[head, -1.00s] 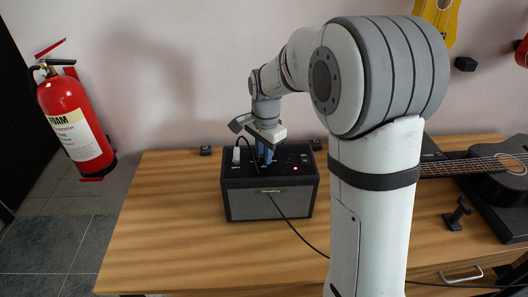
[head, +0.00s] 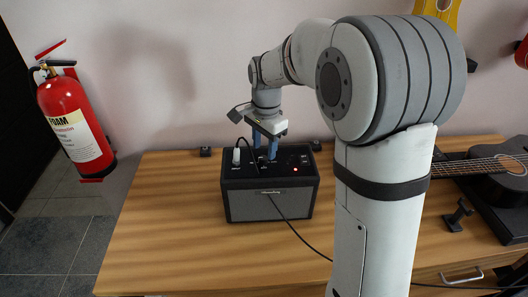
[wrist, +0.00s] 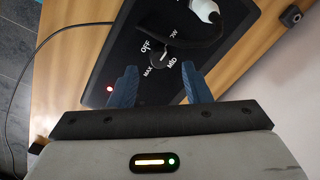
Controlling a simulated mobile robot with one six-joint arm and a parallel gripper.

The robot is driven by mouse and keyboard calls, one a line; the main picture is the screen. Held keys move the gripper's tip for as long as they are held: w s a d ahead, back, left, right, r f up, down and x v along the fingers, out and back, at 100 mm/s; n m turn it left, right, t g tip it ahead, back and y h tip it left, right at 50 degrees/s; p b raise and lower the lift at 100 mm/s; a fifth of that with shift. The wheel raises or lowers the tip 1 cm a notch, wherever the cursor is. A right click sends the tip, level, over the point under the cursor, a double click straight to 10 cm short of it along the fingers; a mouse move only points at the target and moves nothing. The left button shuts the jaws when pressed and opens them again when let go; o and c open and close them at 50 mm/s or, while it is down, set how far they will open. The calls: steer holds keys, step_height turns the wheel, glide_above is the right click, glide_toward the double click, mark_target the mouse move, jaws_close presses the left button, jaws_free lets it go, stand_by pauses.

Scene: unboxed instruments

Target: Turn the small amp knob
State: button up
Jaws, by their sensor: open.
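The amp (head: 270,203) is a black box with a grey front, standing on the wooden table. In the wrist view its dark top panel (wrist: 130,40) carries white labels including OFF, MAX and MID around a small dark knob (wrist: 162,58). My gripper (head: 264,158) points down over the amp's top panel. In the wrist view its two blue fingers (wrist: 160,78) are spread apart, with nothing held between them. The knob shows just beyond the gap between the fingertips; I cannot tell their height above it.
A white plug (wrist: 207,10) with a dark cable stands in the panel beside the knob. A red light (head: 295,169) glows on the panel. A cable (head: 290,225) runs across the table, and a black guitar (head: 495,180) lies at the right. The table's left side is clear.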

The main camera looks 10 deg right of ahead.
mark_target(266, 159)
steer(key=shift+s+r, duration=0.1)
steer(key=shift+r, duration=2.25)
steer(key=shift+s+d+r, duration=0.1)
steer(key=shift+s+d, duration=0.1)
steer(key=shift+s, duration=0.05)
steer(key=s+d+f+n+t, duration=0.1)
steer(key=s+d+n, duration=0.2)
steer(key=s, duration=0.8)
steer(key=s+d+f+n+t, duration=0.1)
steer(key=s+d+f+n, duration=0.1)
steer(key=s+d+n, duration=0.2)
steer(key=s+n, duration=0.3)
steer(key=s, duration=0.4)
steer(key=shift+d+n, duration=0.2)
steer(key=shift+n, duration=0.1)
steer(key=shift+s+f, duration=0.15)
steer(key=shift+s, duration=0.25)
